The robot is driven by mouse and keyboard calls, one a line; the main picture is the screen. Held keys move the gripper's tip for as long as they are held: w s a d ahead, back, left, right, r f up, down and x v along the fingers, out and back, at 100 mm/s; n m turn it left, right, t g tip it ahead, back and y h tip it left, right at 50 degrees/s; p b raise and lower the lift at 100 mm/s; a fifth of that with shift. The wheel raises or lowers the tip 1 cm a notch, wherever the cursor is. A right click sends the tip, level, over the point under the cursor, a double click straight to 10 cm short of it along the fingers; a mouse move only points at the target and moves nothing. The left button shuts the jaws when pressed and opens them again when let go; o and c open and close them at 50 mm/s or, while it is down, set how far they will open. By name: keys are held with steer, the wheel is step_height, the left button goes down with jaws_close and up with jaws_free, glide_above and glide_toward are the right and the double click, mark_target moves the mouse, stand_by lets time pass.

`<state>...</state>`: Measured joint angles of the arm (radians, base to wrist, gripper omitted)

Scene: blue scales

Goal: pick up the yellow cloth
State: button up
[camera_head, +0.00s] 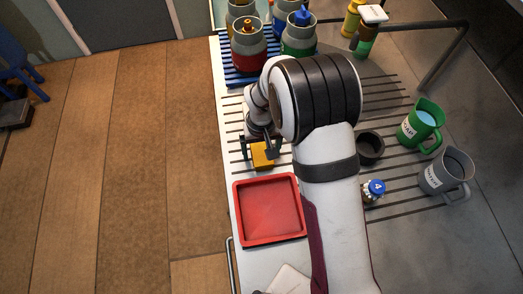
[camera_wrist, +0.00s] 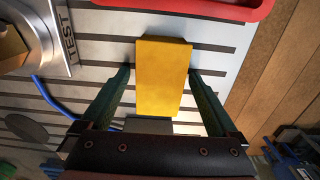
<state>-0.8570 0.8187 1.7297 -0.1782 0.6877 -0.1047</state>
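The yellow cloth (camera_head: 262,155) is a small folded block lying on the white slatted surface, just beyond the red tray. In the wrist view the cloth (camera_wrist: 162,75) lies between the two dark green fingers of my gripper (camera_wrist: 159,70). My gripper (camera_head: 261,149) is open, with a visible gap between each finger and the cloth's sides. A small grey piece (camera_wrist: 150,126) shows at the cloth's near end, between the fingers. The arm covers part of the surface to the right in the head view.
The red tray (camera_head: 270,236) is close to the cloth. Grey canisters with red (camera_head: 248,45) and green (camera_head: 298,38) bands stand at the back. A black cup (camera_head: 370,147), a green jug (camera_head: 419,126), a grey jug (camera_head: 446,173) and a blue-capped bottle (camera_head: 374,191) stand right of the arm.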

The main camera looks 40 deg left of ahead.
mark_target(263, 149)
steer(key=c, duration=1.2)
steer(key=shift+r, duration=0.25)
steer(key=r, duration=0.9)
steer(key=shift+w+d+r, duration=0.1)
steer(key=shift+w, duration=0.15)
steer(key=w+d+r+m, duration=0.3)
steer(key=w+d+m, duration=0.4)
steer(key=w+d, duration=0.2)
steer(key=w+d+r+m, duration=0.3)
steer(key=w+d+m, duration=0.5)
steer(key=d, duration=0.3)
steer(key=shift+w, duration=0.55)
